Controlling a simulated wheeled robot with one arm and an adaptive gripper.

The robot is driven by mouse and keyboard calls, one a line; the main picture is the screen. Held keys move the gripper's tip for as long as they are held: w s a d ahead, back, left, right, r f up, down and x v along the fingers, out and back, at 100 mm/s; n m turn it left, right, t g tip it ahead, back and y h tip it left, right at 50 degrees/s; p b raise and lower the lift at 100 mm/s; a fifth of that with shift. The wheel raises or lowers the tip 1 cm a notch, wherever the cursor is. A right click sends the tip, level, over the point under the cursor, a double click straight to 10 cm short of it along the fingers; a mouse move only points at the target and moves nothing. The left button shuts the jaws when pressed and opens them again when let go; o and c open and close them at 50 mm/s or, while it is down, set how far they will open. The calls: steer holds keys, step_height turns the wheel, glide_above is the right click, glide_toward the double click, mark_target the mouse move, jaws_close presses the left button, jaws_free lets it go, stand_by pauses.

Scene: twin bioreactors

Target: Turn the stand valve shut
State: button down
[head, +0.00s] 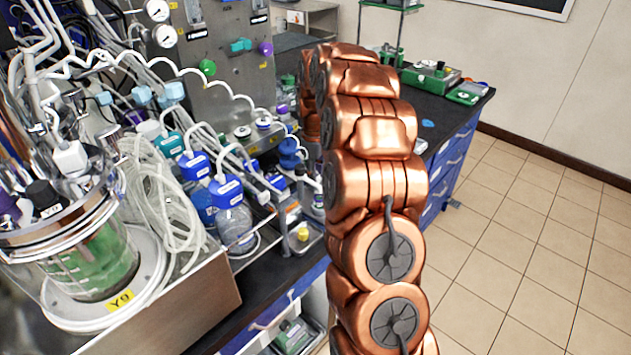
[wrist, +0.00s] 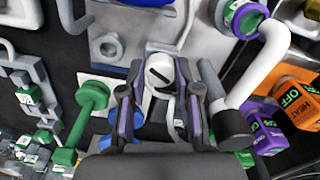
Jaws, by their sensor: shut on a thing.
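In the wrist view, my gripper (wrist: 160,92) has one purple and black finger on each side of a white rounded piece with a dark slot, which I take to be the stand valve (wrist: 159,72). The gripper is shut on it. The fingers and the gripper body hide its lower part, and I cannot tell how far it is turned. In the head view, my copper arm reaches away over the bench, and both my gripper and the valve are hidden behind it.
In the wrist view, a green dumbbell-shaped part (wrist: 93,97) is left of my gripper. A white bent pipe (wrist: 262,68) and an orange block marked OFF (wrist: 294,95) are at right. In the head view, a glass vessel (head: 90,262) and tubing crowd the left; tiled floor (head: 530,210) is clear at right.

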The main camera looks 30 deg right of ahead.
steer(key=m+b, duration=0.4)
steer(key=m, duration=0.2)
steer(key=shift+f+m+b, duration=0.15)
steer(key=shift+m+b, duration=0.15)
steer(key=m+b, duration=0.2)
steer(key=m, duration=0.3)
steer(key=shift+m, duration=0.3)
steer(key=c, duration=0.8)
jaws_free()
steer(key=shift+r, duration=0.3)
steer(key=shift+r+b, duration=0.3)
steer(key=shift+r, duration=5.55)
